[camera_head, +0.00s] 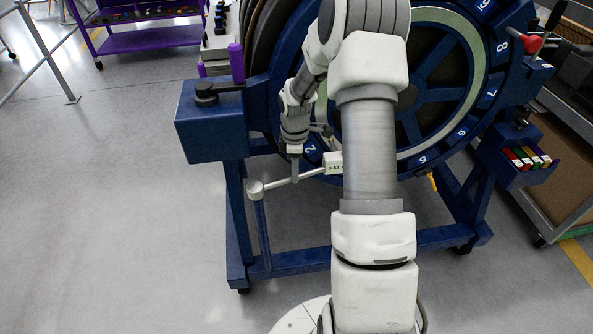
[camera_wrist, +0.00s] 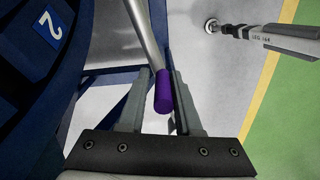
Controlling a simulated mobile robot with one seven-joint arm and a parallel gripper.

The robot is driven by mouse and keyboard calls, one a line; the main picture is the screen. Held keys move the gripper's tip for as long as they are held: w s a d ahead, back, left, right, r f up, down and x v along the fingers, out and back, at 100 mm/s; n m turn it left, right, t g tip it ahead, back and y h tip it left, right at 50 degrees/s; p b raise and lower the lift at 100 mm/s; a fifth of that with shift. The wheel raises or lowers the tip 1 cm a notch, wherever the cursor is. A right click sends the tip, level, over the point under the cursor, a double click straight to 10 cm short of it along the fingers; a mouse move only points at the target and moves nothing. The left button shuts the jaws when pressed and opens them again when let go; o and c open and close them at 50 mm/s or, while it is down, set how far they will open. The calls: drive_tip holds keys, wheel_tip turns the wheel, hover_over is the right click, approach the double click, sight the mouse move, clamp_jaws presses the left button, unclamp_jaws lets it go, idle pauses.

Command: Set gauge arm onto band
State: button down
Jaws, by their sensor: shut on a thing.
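The gauge arm (camera_head: 277,184) is a pale rod in the head view, running from a round cap on a blue post up to a small white readout box (camera_head: 333,163) beside the wheel. In the wrist view a silver rod (camera_wrist: 143,35) ends in a purple grip (camera_wrist: 163,92) between my fingers. My gripper (camera_head: 294,178) is shut on this grip, low at the wheel's left side; it also shows in the wrist view (camera_wrist: 158,108). The pale band (camera_head: 467,70) rings the wheel's face. My arm hides part of the band and whatever lies right of the readout box.
The blue stand (camera_head: 212,123) carries a purple-handled clamp (camera_head: 237,62) at left. Numbered blue plates line the wheel's rim. A rack with coloured blocks (camera_head: 528,158) and a cart (camera_head: 570,150) are at right.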

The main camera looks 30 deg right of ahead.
drive_tip(key=shift+w, duration=0.1)
idle(0.3)
drive_tip(key=c, duration=0.8)
unclamp_jaws()
drive_tip(key=shift+a, duration=0.1)
drive_tip(key=shift+o, duration=0.2)
wheel_tip(320, 180, up, 17)
drive_tip(key=p, duration=0.3)
drive_tip(key=shift+r, duration=0.2)
